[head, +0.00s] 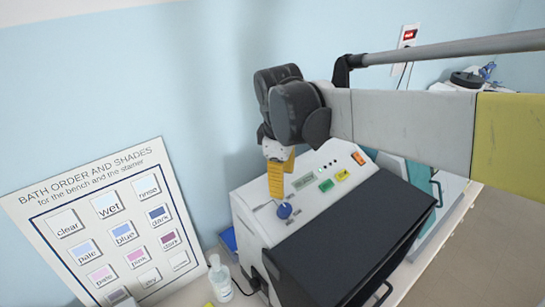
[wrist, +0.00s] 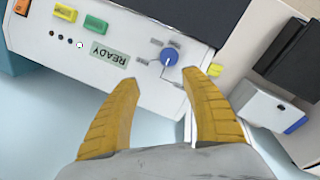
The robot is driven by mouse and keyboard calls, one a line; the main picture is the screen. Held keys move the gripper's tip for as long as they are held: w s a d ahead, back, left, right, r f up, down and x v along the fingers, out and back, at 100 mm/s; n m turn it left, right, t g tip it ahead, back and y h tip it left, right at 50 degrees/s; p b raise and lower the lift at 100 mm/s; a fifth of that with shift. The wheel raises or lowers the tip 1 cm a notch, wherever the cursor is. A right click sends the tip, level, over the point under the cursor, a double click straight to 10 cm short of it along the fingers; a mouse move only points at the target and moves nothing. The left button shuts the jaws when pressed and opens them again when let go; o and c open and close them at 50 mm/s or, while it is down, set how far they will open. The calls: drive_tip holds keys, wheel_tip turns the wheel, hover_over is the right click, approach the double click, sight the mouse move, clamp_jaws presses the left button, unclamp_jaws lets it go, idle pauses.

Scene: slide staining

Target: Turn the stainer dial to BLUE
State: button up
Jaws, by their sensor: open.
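The stainer (head: 255,205) is a white box with a sloped panel and a dark front cover (head: 340,235). Its blue dial (head: 284,210) sits at the panel's left end, and the dial (wrist: 168,58) also shows in the wrist view with a white pointer mark and small labels around it, too small to read. My gripper (head: 275,190) has yellow fingers and hangs just above the panel near the dial. In the wrist view my gripper (wrist: 172,75) is open and empty, its fingertips apart on either side below the dial, not visibly touching it.
A display reading READY (wrist: 108,54), a green button (wrist: 95,24) and a yellow button (wrist: 65,12) share the panel. A chart of bath shades (head: 110,215) leans at the left.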

sight(285, 207)
drive_tip(key=f, duration=0.6)
drive_tip(key=shift+s+d+f+p, duration=0.25)
drive_tip(key=shift+s+f+p, duration=0.05)
drive_tip(key=shift+f, duration=0.1)
drive_tip(key=shift+s+d+f, duration=0.1)
drive_tip(key=shift+s+f, duration=0.1)
drive_tip(key=shift+f, duration=0.4)
drive_tip(key=shift+s+f, duration=0.2)
drive_tip(key=shift+f, duration=0.35)
drive_tip(key=shift+w+f, duration=0.35)
drive_tip(key=shift+w, duration=0.05)
drive_tip(key=shift+s+r, duration=0.1)
drive_tip(key=shift+s, duration=0.05)
drive_tip(key=shift+c, duration=0.4)
drive_tip(key=shift+s, duration=0.1)
drive_tip(key=c, duration=0.6)
clamp_jaws()
